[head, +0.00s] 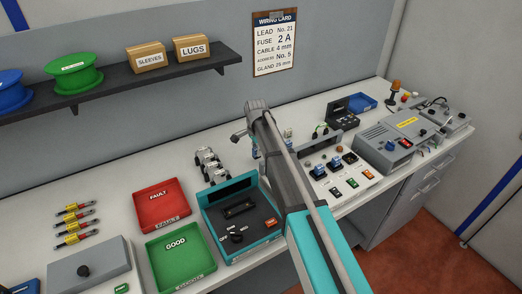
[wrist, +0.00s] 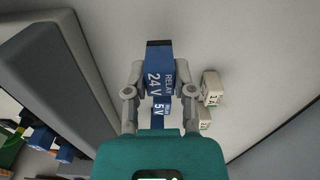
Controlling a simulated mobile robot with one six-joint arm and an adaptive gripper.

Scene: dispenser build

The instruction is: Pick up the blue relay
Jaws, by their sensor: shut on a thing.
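A blue relay (wrist: 160,72) marked "24V RELAY", with a black end, is between the two fingers of my gripper (wrist: 160,80) in the wrist view. The grey fingers are shut on its sides. A second blue relay (wrist: 161,108) marked "5V" shows just behind it, partly hidden by my gripper. In the head view my arm reaches over the bench, and the fingers and held relay are mostly hidden behind it. I cannot tell from these views whether the held relay is clear of the bench.
Pale labelled blocks (wrist: 211,88) stand close to the right finger. A grey wall-like box (wrist: 75,70) is at the left. On the bench (head: 115,205) are a teal tester (head: 240,215), a red FAULT tray (head: 162,205), a green GOOD tray (head: 180,255) and a switch panel (head: 340,180).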

